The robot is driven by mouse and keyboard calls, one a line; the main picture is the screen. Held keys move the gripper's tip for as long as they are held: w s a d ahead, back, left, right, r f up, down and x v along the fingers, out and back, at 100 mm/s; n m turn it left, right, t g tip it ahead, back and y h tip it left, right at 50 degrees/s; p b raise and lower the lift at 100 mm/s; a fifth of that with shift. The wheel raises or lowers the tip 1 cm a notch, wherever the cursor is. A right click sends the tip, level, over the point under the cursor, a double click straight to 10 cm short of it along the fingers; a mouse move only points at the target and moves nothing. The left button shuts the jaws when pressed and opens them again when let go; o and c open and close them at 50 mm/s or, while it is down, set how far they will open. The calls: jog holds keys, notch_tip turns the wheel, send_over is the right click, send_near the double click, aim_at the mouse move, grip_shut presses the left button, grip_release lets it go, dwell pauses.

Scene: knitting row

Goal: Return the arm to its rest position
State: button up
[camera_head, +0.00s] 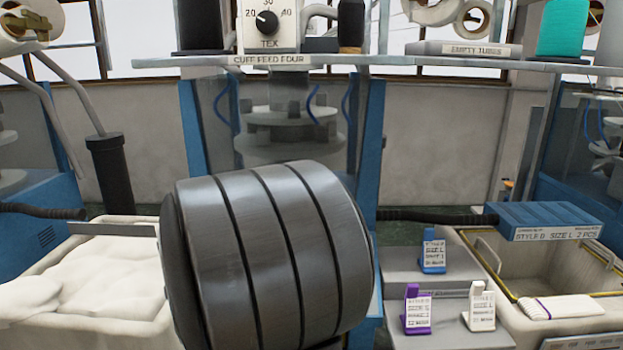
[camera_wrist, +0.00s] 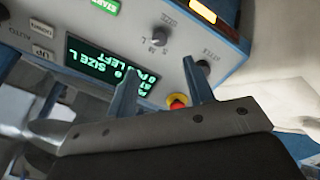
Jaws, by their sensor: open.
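My gripper (camera_wrist: 160,68) shows in the wrist view with its two fingers apart and nothing between them that it holds. It is in front of a blue-and-grey control panel (camera_wrist: 150,45). The panel has a green-lit display (camera_wrist: 108,72) reading SIZE L, a size knob (camera_wrist: 158,38) and a green START button (camera_wrist: 105,5). A red button with a yellow ring (camera_wrist: 177,102) shows between the fingers; I cannot tell whether anything touches. In the head view a large dark part of my arm fills the middle, and the gripper is hidden.
A bin of white fabric (camera_head: 90,265) is at left. At right, blue, purple and white tags (camera_head: 433,252) stand on grey steps, beside a bin (camera_head: 540,262) with a folded white piece (camera_head: 562,307). A shelf (camera_head: 400,62) with a TEX dial (camera_head: 267,22) crosses above.

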jog(key=x, duration=1.1)
jog(key=v, duration=1.7)
jog(key=x, duration=1.7)
jog(key=shift+w+f, duration=0.15)
jog(key=shift+f, duration=0.15)
jog(key=n, duration=0.3)
jog(key=shift+r, duration=0.15)
jog(key=n, duration=0.6)
jog(key=shift+o, duration=0.2)
